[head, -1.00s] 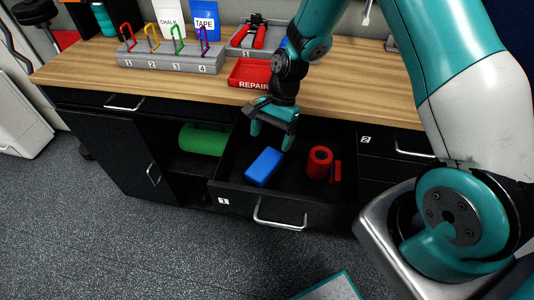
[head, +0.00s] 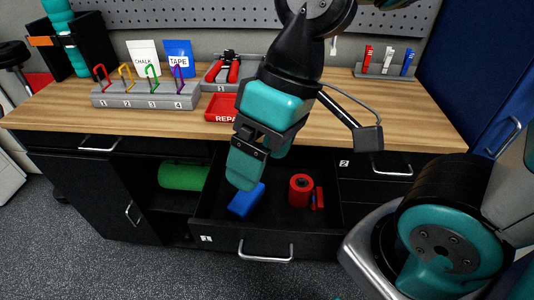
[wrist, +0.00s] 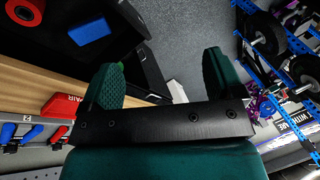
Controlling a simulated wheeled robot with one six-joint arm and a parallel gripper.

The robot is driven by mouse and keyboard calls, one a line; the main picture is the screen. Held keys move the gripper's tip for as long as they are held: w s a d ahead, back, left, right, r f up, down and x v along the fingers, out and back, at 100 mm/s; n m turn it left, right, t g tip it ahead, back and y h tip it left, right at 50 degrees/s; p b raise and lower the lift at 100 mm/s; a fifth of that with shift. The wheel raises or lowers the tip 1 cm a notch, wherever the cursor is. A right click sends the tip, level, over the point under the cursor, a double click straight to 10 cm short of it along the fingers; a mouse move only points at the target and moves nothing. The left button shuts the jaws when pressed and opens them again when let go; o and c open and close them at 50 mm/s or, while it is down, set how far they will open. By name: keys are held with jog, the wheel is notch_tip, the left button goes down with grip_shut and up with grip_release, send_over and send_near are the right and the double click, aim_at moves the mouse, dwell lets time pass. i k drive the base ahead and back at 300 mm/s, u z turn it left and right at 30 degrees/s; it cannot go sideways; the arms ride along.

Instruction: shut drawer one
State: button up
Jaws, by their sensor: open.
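A black drawer (head: 224,240) with a silver bar handle (head: 265,252) stands pulled out below the wooden bench; the small white label on its front is hard to read. Inside lie a blue block (head: 246,200), a red roll (head: 300,188) and a small red piece (head: 318,198). My gripper (head: 256,168) is open and empty, above the drawer in the head view and hiding part of its back. In the wrist view my gripper (wrist: 160,75) shows its two teal fingers apart with nothing between them. The blue block (wrist: 90,31) lies left of the fingers there.
Drawer two (head: 376,166) is shut at the right. A green cylinder (head: 184,176) lies in the open shelf at the left. The bench top (head: 330,112) holds a numbered rack (head: 146,97) of coloured locks and a red REPAIR tray (head: 221,107). Floor is clear before the drawer.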

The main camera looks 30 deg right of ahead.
aim_at(275, 227)
jog(key=u, duration=1.45)
jog(key=k, duration=0.6)
jog(key=z, duration=0.3)
